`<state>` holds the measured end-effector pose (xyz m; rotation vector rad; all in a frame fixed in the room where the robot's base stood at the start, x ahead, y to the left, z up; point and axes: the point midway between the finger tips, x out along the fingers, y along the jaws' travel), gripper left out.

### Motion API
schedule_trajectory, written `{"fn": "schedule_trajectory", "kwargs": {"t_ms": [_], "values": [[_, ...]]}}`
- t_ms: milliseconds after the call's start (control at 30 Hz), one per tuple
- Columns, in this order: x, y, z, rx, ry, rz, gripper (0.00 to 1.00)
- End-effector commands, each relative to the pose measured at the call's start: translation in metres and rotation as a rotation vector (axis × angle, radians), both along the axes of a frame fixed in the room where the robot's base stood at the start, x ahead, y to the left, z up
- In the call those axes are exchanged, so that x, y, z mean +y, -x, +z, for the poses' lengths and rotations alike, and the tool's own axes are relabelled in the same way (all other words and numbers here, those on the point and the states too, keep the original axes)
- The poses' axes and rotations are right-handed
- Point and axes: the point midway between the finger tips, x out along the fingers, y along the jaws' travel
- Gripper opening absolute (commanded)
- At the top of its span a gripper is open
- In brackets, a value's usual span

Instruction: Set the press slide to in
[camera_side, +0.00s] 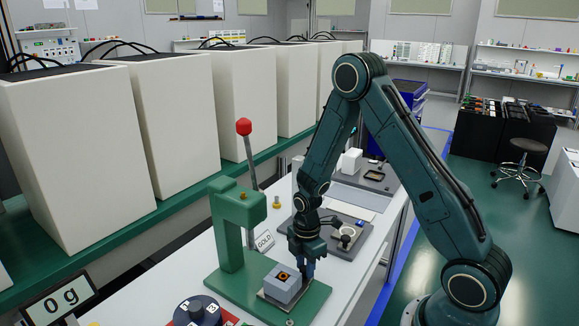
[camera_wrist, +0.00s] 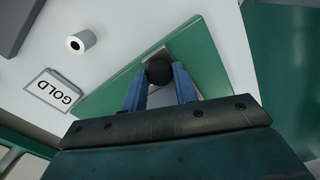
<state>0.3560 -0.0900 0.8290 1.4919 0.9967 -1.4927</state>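The green press (camera_side: 232,225) stands on a green base plate, with a lever topped by a red knob (camera_side: 243,126). The press slide (camera_side: 280,290) lies on the base, right of the press's upright, and carries a grey block (camera_side: 284,280) with an orange-ringed dark opening. My gripper (camera_side: 307,278) points down at the slide's right end in the side view. In the wrist view its two blue fingers (camera_wrist: 160,82) lie on either side of a round black knob (camera_wrist: 159,72) and appear to touch it. The knob is hidden by the fingers in the side view.
A dark dial (camera_side: 198,312) is at the front left. A grey fixture plate (camera_side: 340,236) lies behind my gripper. White cabinets (camera_side: 170,115) line the left.

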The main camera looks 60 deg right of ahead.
Motion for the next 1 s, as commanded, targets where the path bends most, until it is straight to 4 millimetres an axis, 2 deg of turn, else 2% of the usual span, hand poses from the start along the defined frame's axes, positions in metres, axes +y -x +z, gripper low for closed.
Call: {"fn": "schedule_trajectory", "kwargs": {"t_ms": [33,100,367,800,1000], "values": [[0.000,0.000,0.000,0.000,0.000,0.000,0.13],[0.000,0.000,0.000,0.000,0.000,0.000,0.00],[0.000,-0.005,0.000,-0.002,0.000,0.001,0.00],[-0.001,-0.057,0.000,-0.004,0.001,0.001,0.00],[0.000,-0.069,0.000,-0.003,0.000,0.001,0.00]]}}
